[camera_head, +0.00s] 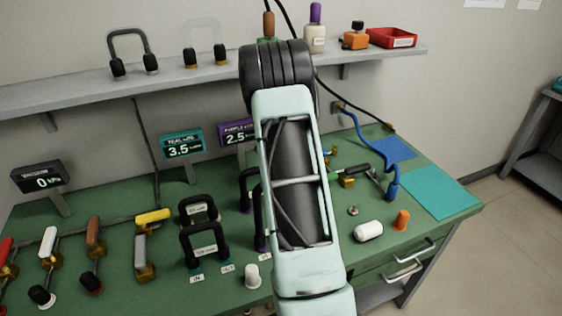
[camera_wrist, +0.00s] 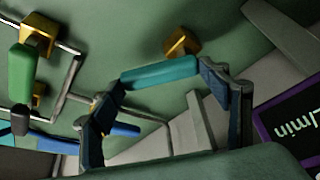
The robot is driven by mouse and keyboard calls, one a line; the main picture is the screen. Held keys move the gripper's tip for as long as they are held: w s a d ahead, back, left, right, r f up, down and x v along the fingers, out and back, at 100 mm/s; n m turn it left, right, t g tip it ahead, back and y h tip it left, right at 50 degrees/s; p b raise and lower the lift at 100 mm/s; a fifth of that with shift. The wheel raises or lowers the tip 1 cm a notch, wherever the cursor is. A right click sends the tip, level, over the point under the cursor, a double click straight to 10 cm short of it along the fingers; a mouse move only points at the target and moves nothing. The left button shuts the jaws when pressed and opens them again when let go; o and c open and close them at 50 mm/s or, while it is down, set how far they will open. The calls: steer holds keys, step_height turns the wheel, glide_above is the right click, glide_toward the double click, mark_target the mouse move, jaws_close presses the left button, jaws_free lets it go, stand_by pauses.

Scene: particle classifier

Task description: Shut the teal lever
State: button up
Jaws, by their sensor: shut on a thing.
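The teal lever (camera_wrist: 160,73) shows in the wrist view as a teal handle lying across between the two dark fingers of my gripper (camera_wrist: 163,77). The fingers are closed on it, one at each end of the visible handle. A brass valve body (camera_wrist: 182,44) sits just beyond the handle. In the head view my pale arm covers the gripper and the lever, so the lever's angle to its pipe cannot be told there.
A green-handled lever (camera_wrist: 21,75) with brass fitting (camera_wrist: 41,30) stands left in the wrist view. A purple-edged display (camera_wrist: 290,130) is at right.

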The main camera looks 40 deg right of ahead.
steer(key=shift+s+a+m+g+b, duration=0.1)
steer(key=shift+a+m+g+b, duration=0.2)
steer(key=shift+m, duration=0.4)
steer(key=shift+s+a+m+g+b, duration=0.15)
steer(key=shift+m+g+b, duration=0.1)
steer(key=shift+m, duration=0.45)
steer(key=o, duration=1.7)
steer(key=shift+w+h, duration=0.1)
steer(key=shift+h, duration=0.2)
